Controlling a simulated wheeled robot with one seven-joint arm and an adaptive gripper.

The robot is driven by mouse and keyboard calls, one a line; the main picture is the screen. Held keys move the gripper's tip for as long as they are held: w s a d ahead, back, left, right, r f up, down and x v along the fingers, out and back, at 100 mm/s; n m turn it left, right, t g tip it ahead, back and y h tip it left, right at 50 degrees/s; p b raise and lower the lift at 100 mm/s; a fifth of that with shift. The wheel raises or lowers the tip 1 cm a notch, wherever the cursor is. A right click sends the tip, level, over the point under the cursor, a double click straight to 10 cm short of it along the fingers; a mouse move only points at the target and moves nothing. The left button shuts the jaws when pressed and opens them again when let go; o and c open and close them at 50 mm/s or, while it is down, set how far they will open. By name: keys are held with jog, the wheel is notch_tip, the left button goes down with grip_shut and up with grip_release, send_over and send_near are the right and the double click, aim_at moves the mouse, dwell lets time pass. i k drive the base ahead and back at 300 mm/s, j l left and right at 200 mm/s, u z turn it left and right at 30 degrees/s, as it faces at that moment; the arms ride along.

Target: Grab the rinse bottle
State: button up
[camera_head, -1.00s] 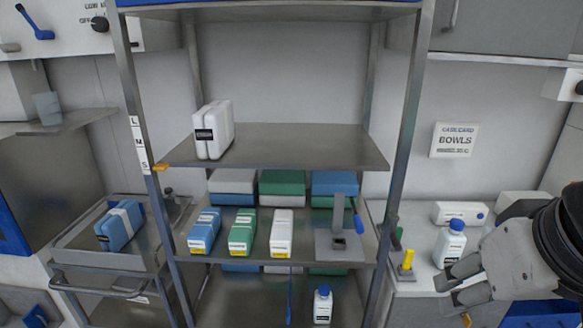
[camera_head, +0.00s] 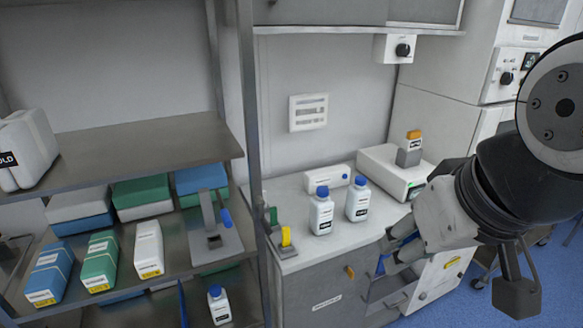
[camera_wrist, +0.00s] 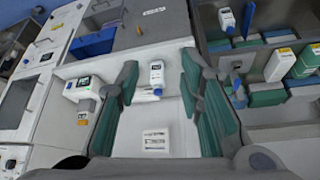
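Two white bottles with blue caps stand upright on the counter, a left one (camera_head: 321,215) and a right one (camera_head: 358,204). A third similar bottle (camera_head: 219,306) stands on the lower shelf at the left. Their labels are too small to read, so I cannot tell which is the rinse bottle. My gripper (camera_head: 392,250) is right of the counter bottles and apart from them, near the counter's front edge. One counter bottle (camera_wrist: 157,75) shows beyond, in the gap.
A white box with a blue knob (camera_head: 327,179) lies behind the bottles. A white device (camera_head: 385,168) stands right of them. A yellow-tabbed holder (camera_head: 286,238) is at the counter's left end, beside the shelf post (camera_head: 252,130). The counter front is clear.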

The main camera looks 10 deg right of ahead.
aim_at(322, 206)
jog(key=i+j, duration=0.15)
jog(key=j, duration=0.15)
jog(key=i+j, duration=0.15)
jog(key=j, duration=0.15)
jog(key=i+j+z, duration=0.1)
jog(key=j, duration=0.2)
jog(key=i+j, duration=0.2)
jog(key=j+z, duration=0.05)
jog(key=j, duration=0.05)
